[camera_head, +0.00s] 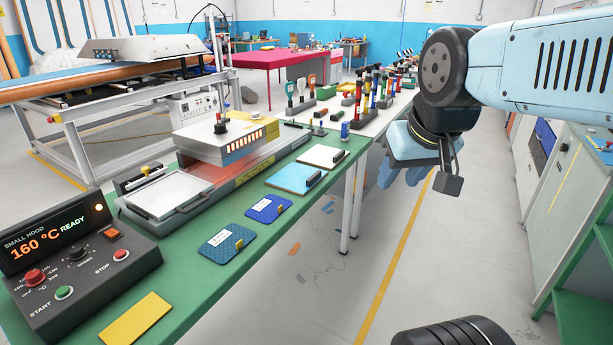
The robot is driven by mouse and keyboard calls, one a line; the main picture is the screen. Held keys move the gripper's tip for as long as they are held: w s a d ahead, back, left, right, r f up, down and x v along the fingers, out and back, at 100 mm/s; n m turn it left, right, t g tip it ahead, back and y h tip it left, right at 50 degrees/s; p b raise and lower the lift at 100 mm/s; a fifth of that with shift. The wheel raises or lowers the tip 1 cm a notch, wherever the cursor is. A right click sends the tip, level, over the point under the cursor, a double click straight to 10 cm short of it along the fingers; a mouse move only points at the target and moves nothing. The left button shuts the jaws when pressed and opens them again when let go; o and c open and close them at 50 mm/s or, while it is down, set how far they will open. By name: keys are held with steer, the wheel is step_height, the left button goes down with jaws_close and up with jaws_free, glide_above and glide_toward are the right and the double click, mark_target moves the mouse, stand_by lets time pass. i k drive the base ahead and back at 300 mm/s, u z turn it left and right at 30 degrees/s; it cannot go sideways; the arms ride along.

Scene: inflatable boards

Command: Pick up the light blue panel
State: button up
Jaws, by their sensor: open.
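The light blue panel (291,178) lies flat on the green table (205,290), near its right edge. A dark bar-like piece sits at the panel's right end. My gripper (447,182) hangs beyond the table's right edge, over the floor. It is open and clear of the panel, to its right and higher. Its fingers are only partly visible beneath the dark wrist. Nothing shows in it.
A cream panel (322,156) lies behind the light blue one; two darker blue panels, a blue one (268,208) and a patterned one (227,243), lie in front. A press (210,140) with a tray stands left. A control box (80,270) occupies the front left. Right aisle is open.

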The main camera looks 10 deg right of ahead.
mark_target(296, 178)
steer(key=u, duration=0.15)
steer(key=i, duration=0.15)
steer(key=z, duration=2.8)
steer(key=i, duration=0.9)
steer(key=z, duration=1.1)
steer(key=i, duration=0.2)
steer(key=u, duration=3.75)
steer(key=i, duration=0.4)
steer(key=u, duration=0.05)
